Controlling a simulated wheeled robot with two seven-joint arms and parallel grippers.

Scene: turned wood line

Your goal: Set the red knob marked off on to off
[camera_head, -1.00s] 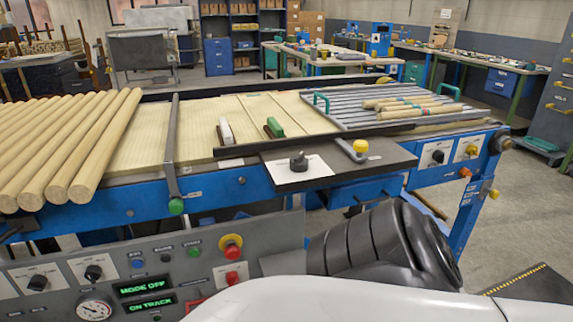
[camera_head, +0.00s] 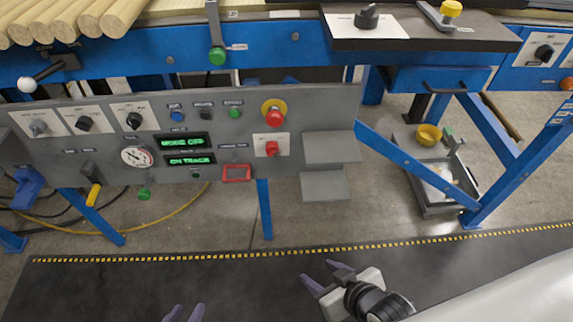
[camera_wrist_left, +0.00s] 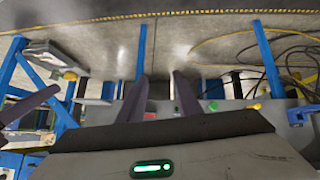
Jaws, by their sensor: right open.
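The red knob (camera_head: 272,147) sits on a white plate on the grey control panel (camera_head: 225,140) in the head view, below a red mushroom button with a yellow collar (camera_head: 273,113). Its label and exact setting are too small to read. My right gripper (camera_head: 322,274) is open and empty over the dark mat, below and right of the knob. Neither gripper touches the knob.
Green displays (camera_head: 184,142) read MODE OFF and ON TRACK. Black knobs, small buttons and a gauge (camera_head: 137,157) share the panel. Grey ledges (camera_head: 328,147) stick out right of the red knob. A blue leg (camera_head: 264,208) stands below. The mat (camera_head: 230,285) in front looks clear.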

